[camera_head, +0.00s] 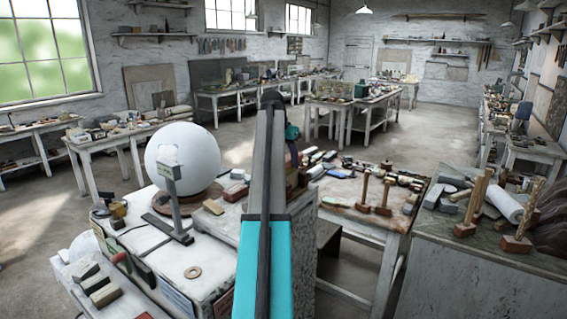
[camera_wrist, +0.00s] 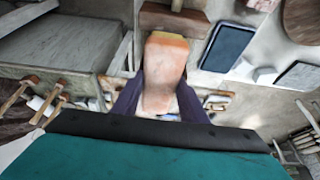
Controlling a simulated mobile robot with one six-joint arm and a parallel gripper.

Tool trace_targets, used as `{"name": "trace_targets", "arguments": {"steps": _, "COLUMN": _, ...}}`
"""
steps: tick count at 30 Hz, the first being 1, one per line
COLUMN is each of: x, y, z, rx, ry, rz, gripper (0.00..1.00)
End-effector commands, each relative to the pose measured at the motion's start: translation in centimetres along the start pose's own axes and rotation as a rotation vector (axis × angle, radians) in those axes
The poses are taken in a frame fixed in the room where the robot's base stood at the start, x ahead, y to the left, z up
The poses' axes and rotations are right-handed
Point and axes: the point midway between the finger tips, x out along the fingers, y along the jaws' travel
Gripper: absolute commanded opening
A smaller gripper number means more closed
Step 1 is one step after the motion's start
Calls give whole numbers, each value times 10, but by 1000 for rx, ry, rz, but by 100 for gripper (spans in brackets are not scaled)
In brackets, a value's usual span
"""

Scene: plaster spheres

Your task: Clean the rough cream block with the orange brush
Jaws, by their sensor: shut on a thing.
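In the wrist view my gripper (camera_wrist: 161,82) has its two dark fingers closed on the sides of an orange and pinkish-cream thing (camera_wrist: 166,58), which looks like the orange brush. Its orange end points away from the wrist. In the head view my gripper (camera_head: 293,152) is mostly hidden behind my arm, and the held brush cannot be made out there. A small cream block (camera_head: 213,207) lies on the white worktop (camera_head: 220,258), left of my arm; it may be the rough cream block, but its surface is too small to judge. My gripper is apart from it.
A large white plaster sphere (camera_head: 183,155) stands on the worktop behind a metal stand (camera_head: 172,195). A flat ring (camera_head: 193,272) lies in front. Mallets (camera_head: 363,188) stand on the table to the right. A dark blue tray-like thing (camera_wrist: 228,47) shows in the wrist view.

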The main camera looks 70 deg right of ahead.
Motion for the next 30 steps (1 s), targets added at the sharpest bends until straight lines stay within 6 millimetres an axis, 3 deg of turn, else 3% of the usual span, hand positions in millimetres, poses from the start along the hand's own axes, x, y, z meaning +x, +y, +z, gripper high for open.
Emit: {"name": "trace_targets", "arguments": {"steps": 30, "x": 8, "y": 0, "z": 7, "rx": 0, "ry": 1, "rz": 0, "gripper": 21}}
